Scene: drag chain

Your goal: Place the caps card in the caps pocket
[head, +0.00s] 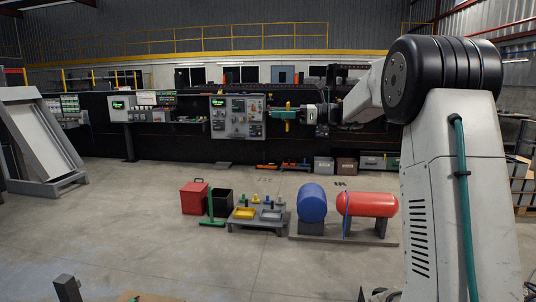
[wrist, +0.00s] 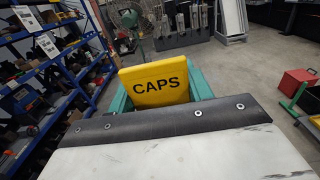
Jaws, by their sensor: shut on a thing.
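The caps card is a yellow plate marked CAPS in the wrist view (wrist: 158,82), held between the two teal fingers of my gripper (wrist: 158,92). In the head view the card is a small yellow upright strip (head: 288,125) at my gripper (head: 282,113), which is shut on it, held high in the air in front of the grey control panel. A low grey stand on the floor has a yellow tray (head: 244,213) and a grey tray (head: 270,214). I cannot read any pocket label, so I cannot tell which is the caps pocket.
A red box (head: 194,197) and a black bin (head: 222,203) stand left of the stand. Blue (head: 312,202) and red (head: 373,204) tanks stand to its right. The control panel (head: 238,118) is behind my gripper.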

